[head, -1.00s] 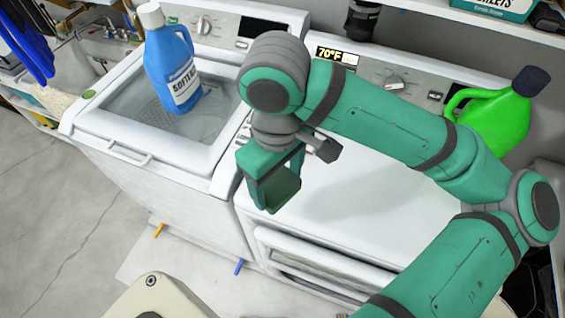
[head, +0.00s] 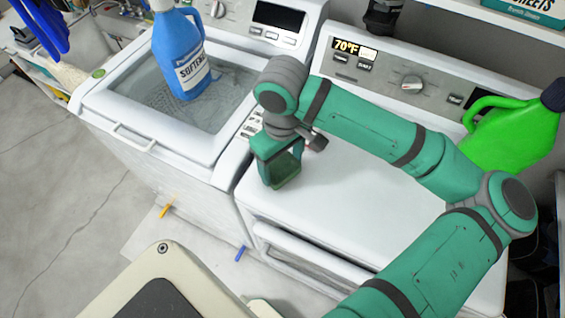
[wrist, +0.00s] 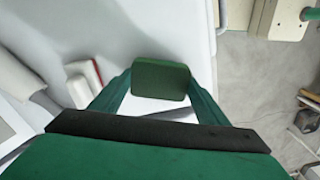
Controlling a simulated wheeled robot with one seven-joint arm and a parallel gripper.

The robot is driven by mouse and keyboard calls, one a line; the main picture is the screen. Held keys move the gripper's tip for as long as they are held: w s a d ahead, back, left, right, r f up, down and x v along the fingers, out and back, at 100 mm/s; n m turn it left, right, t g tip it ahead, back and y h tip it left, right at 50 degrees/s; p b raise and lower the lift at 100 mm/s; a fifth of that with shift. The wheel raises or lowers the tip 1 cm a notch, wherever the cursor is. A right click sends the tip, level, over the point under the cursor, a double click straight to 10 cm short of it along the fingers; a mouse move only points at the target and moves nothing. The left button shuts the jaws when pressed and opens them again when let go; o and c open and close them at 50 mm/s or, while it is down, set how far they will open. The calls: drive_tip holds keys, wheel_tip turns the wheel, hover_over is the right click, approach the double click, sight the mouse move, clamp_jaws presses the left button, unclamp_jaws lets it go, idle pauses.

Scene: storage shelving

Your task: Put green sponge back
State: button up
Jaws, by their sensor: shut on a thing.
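My gripper (head: 279,165) is above the front left part of the right-hand white machine's top. It is shut on a dark green sponge (head: 284,170), which hangs between the two green fingers. In the wrist view the sponge (wrist: 161,80) sits between the fingertips as a rounded green block. White surface shows around it. I cannot tell in the head view whether its lower edge touches the machine top.
A blue softener bottle (head: 178,50) stands on the glass lid of the left washer (head: 120,110). A green jug (head: 510,130) stands at the back right of the right machine (head: 340,215). That machine's top is otherwise clear. A yellow peg (head: 166,211) and a blue peg (head: 240,254) lie on the floor.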

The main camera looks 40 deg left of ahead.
sight(282, 167)
drive_tip(key=shift+f, duration=0.4)
drive_tip(key=shift+f, duration=0.1)
drive_tip(key=o, duration=1.1)
wheel_tip(282, 167, up, 12)
